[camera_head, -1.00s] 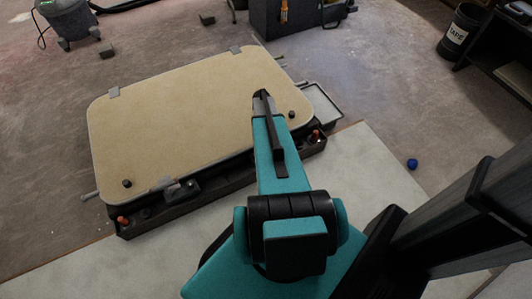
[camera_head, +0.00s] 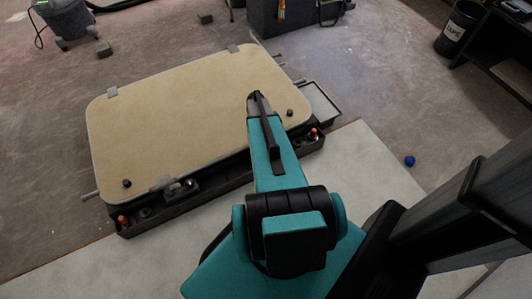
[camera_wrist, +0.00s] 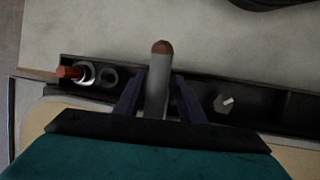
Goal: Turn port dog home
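The hatch has a beige panel (camera_head: 190,120) on a dark frame (camera_head: 215,186). Orange-tipped dogs sit near the frame's left end (camera_head: 122,220) and right end (camera_head: 313,134); I cannot tell which is the port dog. In the wrist view, one orange-tipped dog (camera_wrist: 68,72) with a pale ring lies left of my gripper (camera_wrist: 160,85). My gripper's fingers press on both sides of a grey rod (camera_wrist: 157,92) with a brown tip, which extends past the fingertips.
A nut-like fitting (camera_wrist: 224,103) with a pale mark sits on the frame right of the rod. A small tray (camera_head: 320,103) is beside the hatch's right end.

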